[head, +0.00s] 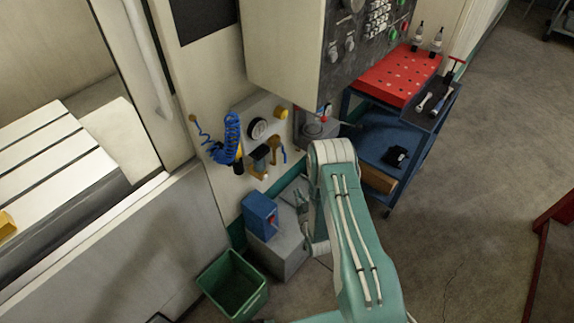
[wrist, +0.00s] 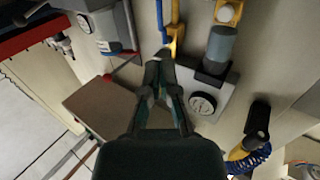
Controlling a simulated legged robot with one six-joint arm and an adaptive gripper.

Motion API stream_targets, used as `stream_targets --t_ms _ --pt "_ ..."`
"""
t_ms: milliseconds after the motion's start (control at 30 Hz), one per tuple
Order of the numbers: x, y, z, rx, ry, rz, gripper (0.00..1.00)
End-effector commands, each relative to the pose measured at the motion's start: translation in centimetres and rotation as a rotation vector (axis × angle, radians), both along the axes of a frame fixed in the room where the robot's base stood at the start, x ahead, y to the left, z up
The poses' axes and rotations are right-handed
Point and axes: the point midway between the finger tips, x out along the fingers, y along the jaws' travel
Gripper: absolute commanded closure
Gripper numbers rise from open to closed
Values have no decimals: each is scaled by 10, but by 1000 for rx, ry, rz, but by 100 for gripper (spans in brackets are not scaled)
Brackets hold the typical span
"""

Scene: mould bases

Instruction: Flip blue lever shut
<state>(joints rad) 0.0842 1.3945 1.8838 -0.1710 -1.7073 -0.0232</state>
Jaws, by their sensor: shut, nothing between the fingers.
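The blue lever (head: 284,154) is a thin strip on the wall panel beside a yellow fitting (head: 273,143). In the wrist view the lever (wrist: 160,20) runs up and down at the top, left of the yellow fitting (wrist: 176,32). My gripper (wrist: 160,60) has its dark fingers shut with nothing held. Its tips appear just below the lever's lower end in that picture; I cannot tell whether they touch. In the head view my gripper (head: 301,199) is small and partly hidden by my arm, below the lever.
A regulator with a round gauge (wrist: 202,104) sits close right of my fingers. A coiled blue hose (head: 231,138) hangs to the left. A blue box (head: 260,212) stands on a grey block (head: 282,251), beside a green bin (head: 232,284). A blue cart (head: 377,139) stands right.

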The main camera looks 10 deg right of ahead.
Motion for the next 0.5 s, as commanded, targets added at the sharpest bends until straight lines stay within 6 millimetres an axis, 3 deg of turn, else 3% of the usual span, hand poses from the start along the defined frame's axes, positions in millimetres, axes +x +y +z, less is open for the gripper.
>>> stream_targets --t_ms 167,500 --pt "8 1 0 -1 -1 1 100" --pt "67 6 0 0 -3 1 100"
